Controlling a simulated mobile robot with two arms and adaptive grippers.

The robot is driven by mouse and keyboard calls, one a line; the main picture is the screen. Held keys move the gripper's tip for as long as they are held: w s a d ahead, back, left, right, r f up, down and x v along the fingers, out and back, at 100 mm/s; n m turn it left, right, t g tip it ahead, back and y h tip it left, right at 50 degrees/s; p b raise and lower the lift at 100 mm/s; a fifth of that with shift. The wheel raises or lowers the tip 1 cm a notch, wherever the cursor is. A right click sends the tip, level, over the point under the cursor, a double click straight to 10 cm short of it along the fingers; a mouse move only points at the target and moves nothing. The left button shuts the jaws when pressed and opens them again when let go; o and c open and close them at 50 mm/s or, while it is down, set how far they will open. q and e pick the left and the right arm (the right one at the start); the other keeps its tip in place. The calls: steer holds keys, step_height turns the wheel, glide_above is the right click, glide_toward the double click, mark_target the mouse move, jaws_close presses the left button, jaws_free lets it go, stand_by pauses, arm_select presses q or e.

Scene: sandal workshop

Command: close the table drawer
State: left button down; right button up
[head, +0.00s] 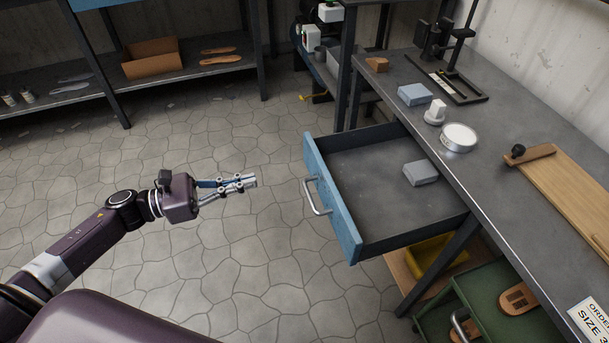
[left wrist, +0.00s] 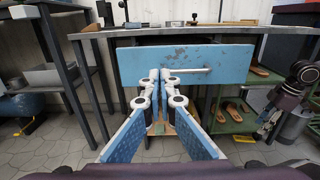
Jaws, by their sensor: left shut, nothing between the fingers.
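The table drawer (head: 332,190) is pulled well out of the workbench (head: 400,75). It has a blue front with a metal bar handle (head: 317,197), and a grey-blue block (head: 421,173) lies inside. The left wrist view shows the worn blue drawer front (left wrist: 225,60) face on, with the handle (left wrist: 190,70) near its lower edge. My left gripper (head: 250,182) is shut and empty. It points at the drawer front from the left, with a gap to the handle in the head view. In the left wrist view its fingertips (left wrist: 160,75) overlap the drawer front and the handle's left end.
The bench top holds a grey-blue block (head: 414,95), a round white tin (head: 459,137) and a wooden board (head: 570,185). A green cart (head: 480,290) with sandals stands below, right of the drawer. A shelf (head: 195,75) stands at the back left. The floor left of the drawer is clear.

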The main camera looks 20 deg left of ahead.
mark_target(317, 165)
arm_select(q)
steer(key=x, duration=1.3)
steer(key=shift+s+r+p, duration=0.1)
steer(key=shift+r+p, duration=0.1)
steer(key=shift+p, duration=0.15)
steer(key=shift+w+d, duration=0.25)
steer(key=shift+d, duration=0.2)
arm_select(e)
steer(key=shift+s+f, duration=0.2)
steer(key=shift+f, duration=0.35)
steer(key=shift+s+f, duration=0.15)
steer(key=shift+f, duration=0.35)
